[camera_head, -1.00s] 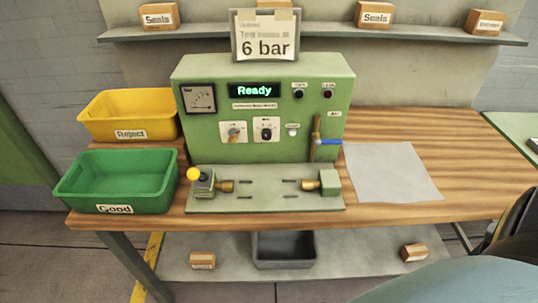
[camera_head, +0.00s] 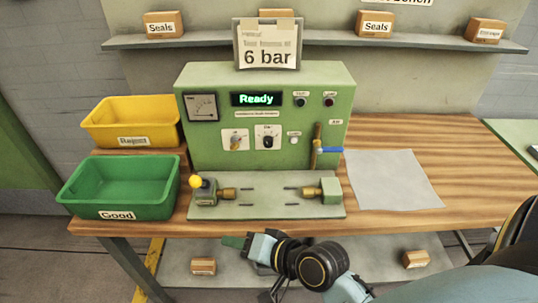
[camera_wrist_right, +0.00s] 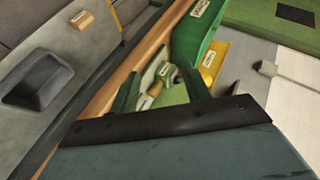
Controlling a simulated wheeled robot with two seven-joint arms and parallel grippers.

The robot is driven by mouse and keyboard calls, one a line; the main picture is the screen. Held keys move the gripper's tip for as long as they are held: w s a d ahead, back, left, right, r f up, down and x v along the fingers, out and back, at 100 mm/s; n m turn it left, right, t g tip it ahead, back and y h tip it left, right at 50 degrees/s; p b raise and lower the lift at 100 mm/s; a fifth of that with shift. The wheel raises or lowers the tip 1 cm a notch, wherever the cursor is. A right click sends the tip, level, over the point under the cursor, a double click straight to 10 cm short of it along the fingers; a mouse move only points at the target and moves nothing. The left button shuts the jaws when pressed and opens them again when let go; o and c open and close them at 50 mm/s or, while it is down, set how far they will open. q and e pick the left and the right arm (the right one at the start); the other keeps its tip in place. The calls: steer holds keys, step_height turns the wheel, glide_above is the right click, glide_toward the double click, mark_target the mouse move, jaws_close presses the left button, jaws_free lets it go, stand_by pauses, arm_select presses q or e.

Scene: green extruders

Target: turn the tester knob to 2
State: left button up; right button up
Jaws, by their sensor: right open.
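The green tester (camera_head: 225,85) stands at the back of the bench, its display reading "Ready". Two rotary knobs sit on white plates on its front: a light one (camera_head: 236,143) at left and a black one (camera_head: 267,142) to its right. Their scale marks are too small to read. My right gripper (camera_head: 238,243) is in front of the bench's front edge, below the tester and apart from both knobs. In the wrist view its two green fingers (camera_wrist_right: 162,88) are spread with nothing held between them. My left gripper is not in view.
A fixture plate (camera_head: 265,209) with two clamps lies before the tester. A green "Good" bin (camera_head: 115,208) and a yellow "Reject" bin (camera_head: 130,139) stand at left. A grey sheet (camera_head: 393,180) lies on the bench.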

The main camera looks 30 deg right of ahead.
steer(key=w+d+r+m+t, duration=0.1)
steer(key=w+r+m+t, duration=0.35)
steer(key=m, duration=0.25)
steer(key=m+h, duration=1.4)
steer(key=m, duration=1.1)
glide_toward(269, 145)
steer(key=shift+t, duration=0.25)
steer(key=x, duration=0.5)
steer(key=p+x, duration=0.1)
steer(key=x, duration=0.2)
steer(key=shift+f, duration=0.25)
steer(key=c, duration=1)
